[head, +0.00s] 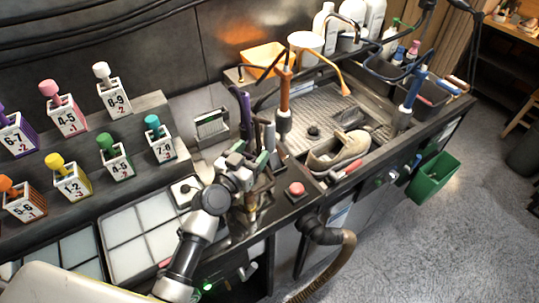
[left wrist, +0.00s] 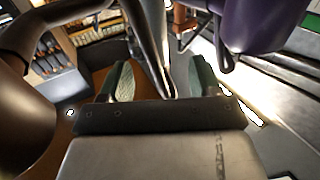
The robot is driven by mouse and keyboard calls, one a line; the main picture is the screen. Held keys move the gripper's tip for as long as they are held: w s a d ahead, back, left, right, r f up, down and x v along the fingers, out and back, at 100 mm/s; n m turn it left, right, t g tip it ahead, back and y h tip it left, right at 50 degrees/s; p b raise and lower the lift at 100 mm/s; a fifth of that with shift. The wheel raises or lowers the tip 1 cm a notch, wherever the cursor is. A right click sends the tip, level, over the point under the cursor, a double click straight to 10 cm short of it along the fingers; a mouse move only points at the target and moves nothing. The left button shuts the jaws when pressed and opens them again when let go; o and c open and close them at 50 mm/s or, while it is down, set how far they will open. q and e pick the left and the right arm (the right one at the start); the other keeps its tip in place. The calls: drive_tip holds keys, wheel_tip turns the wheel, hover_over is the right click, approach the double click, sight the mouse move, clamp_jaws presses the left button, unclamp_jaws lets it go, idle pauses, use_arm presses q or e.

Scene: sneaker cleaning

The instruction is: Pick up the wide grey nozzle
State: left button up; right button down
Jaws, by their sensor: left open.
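My left gripper (head: 246,158) is over the front of the bench, among a cluster of upright tools left of the sink. In the left wrist view its two green-padded fingers (left wrist: 158,82) are apart. A grey metallic tube (left wrist: 155,42) stands between and just beyond them, with no clear contact. A grey upright piece (head: 268,136) shows beside the gripper in the head view; I cannot tell for certain whether either is the wide grey nozzle. The arm and gripper hide part of the cluster. My right gripper is not in view.
A purple-handled tool (head: 246,108) stands close behind the gripper; a large purple shape (left wrist: 262,22) crowds the wrist view. A red button (head: 296,188) sits right of the gripper. Numbered bottle boxes (head: 118,100) stand left.

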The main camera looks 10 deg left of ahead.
sight(265, 137)
use_arm(q)
drive_tip(key=x, duration=0.4)
drive_tip(key=shift+w+r+p, duration=0.1)
drive_tip(key=shift+r+p, duration=0.05)
drive_tip(key=shift+p, duration=0.15)
drive_tip(key=shift+w+d, duration=0.2)
drive_tip(key=shift+w, duration=0.1)
drive_tip(key=shift+w+d, duration=0.2)
drive_tip(key=shift+w, duration=0.3)
drive_tip(key=x, duration=0.3)
drive_tip(key=shift+d+p, duration=0.2)
drive_tip(key=shift+p, duration=0.2)
drive_tip(key=shift+w+d, duration=0.15)
drive_tip(key=shift+w, duration=0.45)
drive_tip(key=shift+s, duration=0.1)
drive_tip(key=shift+c, duration=0.5)
clamp_jaws()
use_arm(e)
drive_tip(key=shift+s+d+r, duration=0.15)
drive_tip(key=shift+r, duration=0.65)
